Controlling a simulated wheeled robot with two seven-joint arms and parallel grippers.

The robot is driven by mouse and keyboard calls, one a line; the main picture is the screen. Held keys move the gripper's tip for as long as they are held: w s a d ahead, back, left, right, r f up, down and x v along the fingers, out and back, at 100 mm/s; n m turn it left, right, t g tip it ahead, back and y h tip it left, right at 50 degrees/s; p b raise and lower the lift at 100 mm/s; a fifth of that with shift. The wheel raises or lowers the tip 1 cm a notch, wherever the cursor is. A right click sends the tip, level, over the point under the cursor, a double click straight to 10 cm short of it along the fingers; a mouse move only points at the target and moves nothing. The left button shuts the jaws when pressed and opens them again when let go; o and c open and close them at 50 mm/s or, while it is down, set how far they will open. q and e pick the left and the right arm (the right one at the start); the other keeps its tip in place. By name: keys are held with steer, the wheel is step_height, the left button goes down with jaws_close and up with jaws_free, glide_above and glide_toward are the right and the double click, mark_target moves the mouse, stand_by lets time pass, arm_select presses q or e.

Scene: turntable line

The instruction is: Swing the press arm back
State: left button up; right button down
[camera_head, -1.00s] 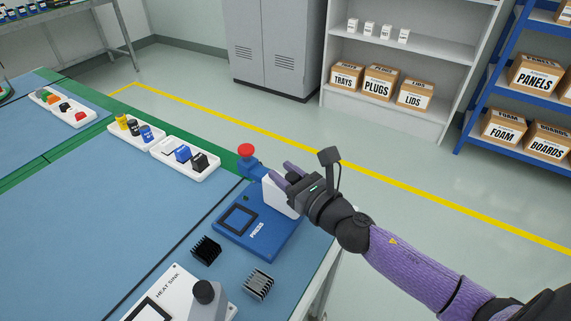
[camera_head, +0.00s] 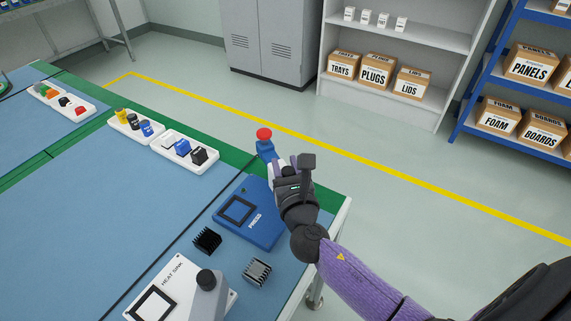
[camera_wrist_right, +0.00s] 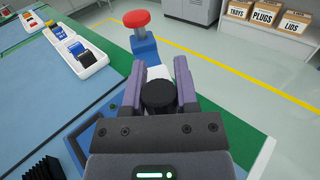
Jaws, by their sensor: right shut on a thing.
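The press has a blue base (camera_head: 262,228) marked PRESS with a dark square frame on top. A blue post with a red knob (camera_head: 264,134) stands at its back; the red knob also shows in the right wrist view (camera_wrist_right: 137,19). My right gripper (camera_head: 283,165) is shut on the press arm's black knob (camera_wrist_right: 158,94), one finger on each side. The white press arm (camera_head: 272,174) is mostly hidden behind my gripper; part of it shows beyond the fingers in the wrist view. It lies toward the back of the base, near the post. My left gripper is not in view.
A black heat sink (camera_head: 207,240) and a grey one (camera_head: 257,271) lie in front of the press. A white HEAT SINK fixture (camera_head: 185,290) stands at the front. White trays of parts (camera_head: 186,152) line the back edge. Floor beyond the table is clear.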

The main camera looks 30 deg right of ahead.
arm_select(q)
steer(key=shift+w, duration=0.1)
arm_select(e)
steer(key=shift+c, duration=2)
jaws_free()
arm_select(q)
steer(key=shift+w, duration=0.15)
arm_select(e)
steer(key=shift+o, duration=0.2)
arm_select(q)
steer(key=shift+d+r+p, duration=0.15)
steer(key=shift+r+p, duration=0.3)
arm_select(e)
steer(key=v, duration=0.9)
steer(key=shift+s, duration=0.4)
steer(key=shift+a, duration=0.15)
